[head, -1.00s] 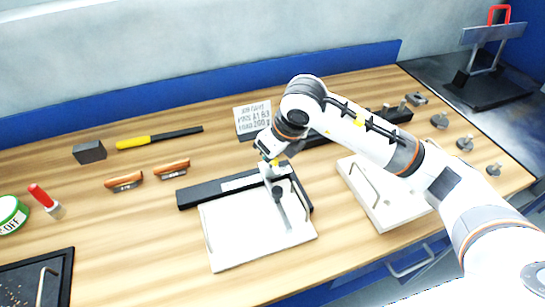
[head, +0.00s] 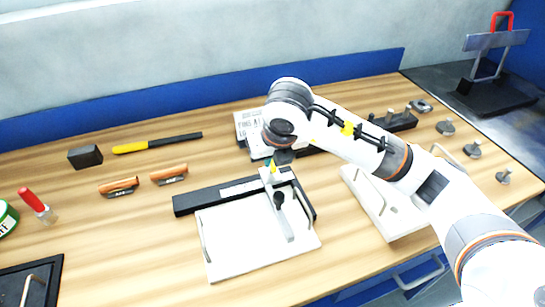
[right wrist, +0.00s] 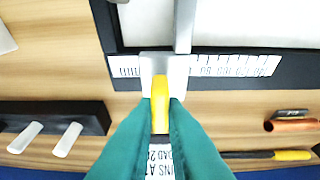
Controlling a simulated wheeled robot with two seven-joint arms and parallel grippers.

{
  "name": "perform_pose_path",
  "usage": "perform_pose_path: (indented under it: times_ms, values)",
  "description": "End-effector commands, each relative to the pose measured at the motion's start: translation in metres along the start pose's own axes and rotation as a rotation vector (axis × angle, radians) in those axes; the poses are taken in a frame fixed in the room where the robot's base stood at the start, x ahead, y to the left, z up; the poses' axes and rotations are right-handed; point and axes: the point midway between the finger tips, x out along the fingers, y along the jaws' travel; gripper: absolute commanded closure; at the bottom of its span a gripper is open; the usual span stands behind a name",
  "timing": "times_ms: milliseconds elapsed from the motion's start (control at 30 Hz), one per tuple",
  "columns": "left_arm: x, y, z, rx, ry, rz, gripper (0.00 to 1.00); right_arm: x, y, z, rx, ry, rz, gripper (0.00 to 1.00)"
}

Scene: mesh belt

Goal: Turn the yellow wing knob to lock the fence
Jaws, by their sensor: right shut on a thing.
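The yellow wing knob (right wrist: 160,104) stands between the teal fingertips of my right gripper (right wrist: 161,112) in the right wrist view. The gripper is shut on it, and the knob's long side runs up and down the picture. In the head view my right gripper (head: 269,163) is above the far end of the fence (head: 283,210), and the knob is mostly hidden there. The fence is a grey bar lying across the white board (head: 240,245), with a black round knob on it. A black rail with a white scale (head: 240,188) crosses the board's far side. My left gripper is out of view.
A printed card (head: 249,124) stands behind my right wrist. A second white board (head: 370,200) lies to the right under my arm. Two wooden-handled tools (head: 119,187), a yellow-black marker-like tool (head: 150,145) and a dark block (head: 85,157) lie to the left.

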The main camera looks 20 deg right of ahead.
Motion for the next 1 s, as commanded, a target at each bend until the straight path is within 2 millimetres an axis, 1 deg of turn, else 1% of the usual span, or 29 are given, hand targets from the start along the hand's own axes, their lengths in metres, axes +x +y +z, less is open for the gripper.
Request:
perform_pose_path:
  times_ms: [267, 300, 400, 667, 767, 867, 1000]
  values:
    - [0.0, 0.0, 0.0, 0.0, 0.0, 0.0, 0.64, -0.001, 0.0, -0.001, 0.004, 0.003, 0.0, 1.0]
    - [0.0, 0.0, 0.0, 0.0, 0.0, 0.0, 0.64, -0.001, 0.0, -0.001, 0.004, 0.003, 0.0, 0.83]
    - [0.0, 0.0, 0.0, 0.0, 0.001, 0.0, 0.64, -0.001, 0.0, -0.001, 0.003, 0.002, 0.0, 0.67]
    - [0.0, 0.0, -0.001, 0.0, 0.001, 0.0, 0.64, -0.001, 0.0, 0.0, 0.001, 0.001, 0.0, 0.67]
    - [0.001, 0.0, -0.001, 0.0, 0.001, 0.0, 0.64, -0.005, 0.0, -0.001, 0.001, 0.002, -0.001, 0.67]
    - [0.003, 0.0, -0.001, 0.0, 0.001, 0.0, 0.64, -0.018, 0.0, -0.001, 0.001, 0.005, -0.002, 0.67]
    - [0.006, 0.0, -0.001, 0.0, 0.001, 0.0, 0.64, -0.046, -0.001, -0.001, 0.0, 0.008, -0.002, 0.67]
